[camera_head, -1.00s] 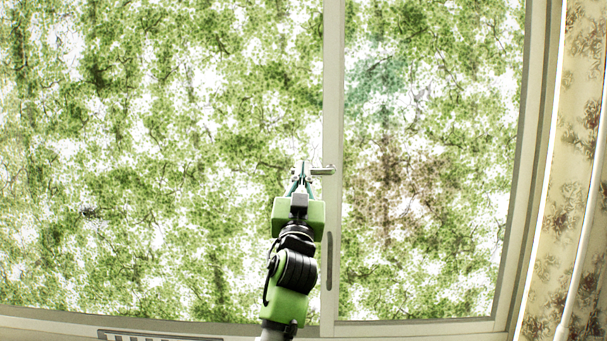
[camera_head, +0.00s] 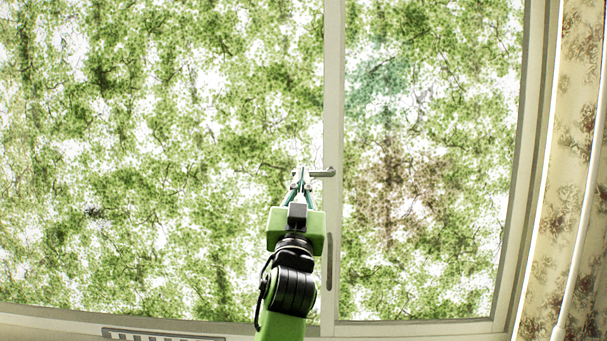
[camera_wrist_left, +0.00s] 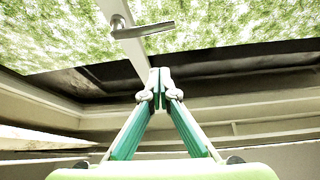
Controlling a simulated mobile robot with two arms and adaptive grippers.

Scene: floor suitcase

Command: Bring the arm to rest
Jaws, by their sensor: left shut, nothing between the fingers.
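My left arm reaches up from the bottom middle of the head view, with green and black links. Its left gripper (camera_head: 300,181) is shut, with its two teal fingers meeting at the tips and nothing between them. In the left wrist view the gripper (camera_wrist_left: 159,83) also shows its pale fingertips together. The grey window handle (camera_head: 323,172) appears just right of the fingertips in the head view. In the wrist view the handle (camera_wrist_left: 143,29) is beyond the tips, with a visible gap in the picture. My right gripper is not in view.
A large window with a pale frame post (camera_head: 333,110) fills the view, with green foliage behind the glass. A slotted vent (camera_head: 160,334) is at the lower left. A flowered curtain or wall covering (camera_head: 569,180) is at the right.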

